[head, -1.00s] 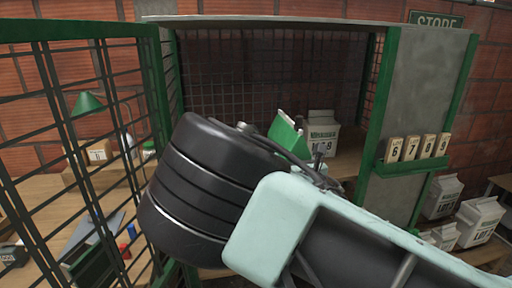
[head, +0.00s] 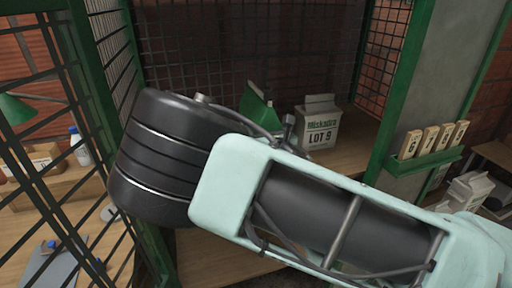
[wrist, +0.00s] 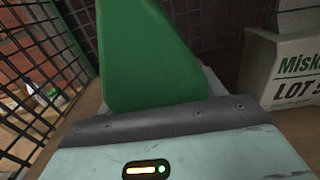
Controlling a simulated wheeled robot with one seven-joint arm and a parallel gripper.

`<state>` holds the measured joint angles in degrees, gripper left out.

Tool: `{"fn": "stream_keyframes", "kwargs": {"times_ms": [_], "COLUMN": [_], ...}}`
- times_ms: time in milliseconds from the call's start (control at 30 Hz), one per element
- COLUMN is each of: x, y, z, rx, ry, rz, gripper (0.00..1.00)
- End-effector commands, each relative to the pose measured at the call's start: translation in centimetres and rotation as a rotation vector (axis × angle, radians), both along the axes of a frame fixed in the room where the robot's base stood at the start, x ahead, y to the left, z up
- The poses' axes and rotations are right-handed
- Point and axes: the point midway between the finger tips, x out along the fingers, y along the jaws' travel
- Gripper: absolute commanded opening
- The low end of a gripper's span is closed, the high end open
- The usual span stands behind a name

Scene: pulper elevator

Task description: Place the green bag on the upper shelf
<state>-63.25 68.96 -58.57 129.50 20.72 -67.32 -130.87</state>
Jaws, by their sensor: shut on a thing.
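The green bag (head: 258,108) is inside the mesh-walled cage, left of the white LOT 9 bag, above or at the wooden upper shelf (head: 352,150). My arm hides its lower part in the head view. In the wrist view the green bag (wrist: 148,55) rises tall just beyond my gripper (wrist: 155,112), which is shut on it. My fingertips are hidden in the head view. I cannot tell whether the bag's base touches the shelf.
The white LOT 9 bag (head: 320,124) stands on the shelf close to the right. A green mesh door (head: 100,100) is at left, and a grey panel with number tags (head: 432,140) at right. Bare shelf shows in front of the white bag.

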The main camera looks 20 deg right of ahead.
Motion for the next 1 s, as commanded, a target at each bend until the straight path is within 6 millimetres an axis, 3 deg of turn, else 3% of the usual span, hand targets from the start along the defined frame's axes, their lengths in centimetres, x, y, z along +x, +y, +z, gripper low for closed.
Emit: {"fn": "stream_keyframes", "kwargs": {"times_ms": [567,933,967,1000], "x": [0.0,0.0,0.0,0.0], "y": [-0.1,0.0,0.0,-0.1], "z": [-6.1,-6.8,-6.9,-6.8], "rx": [0.000,0.000,0.000,0.000], "ry": [-0.002,-0.004,-0.001,-0.001], "rz": [-0.001,0.000,-0.001,-0.001], "gripper": [0.00,0.00,0.71,0.82]}}
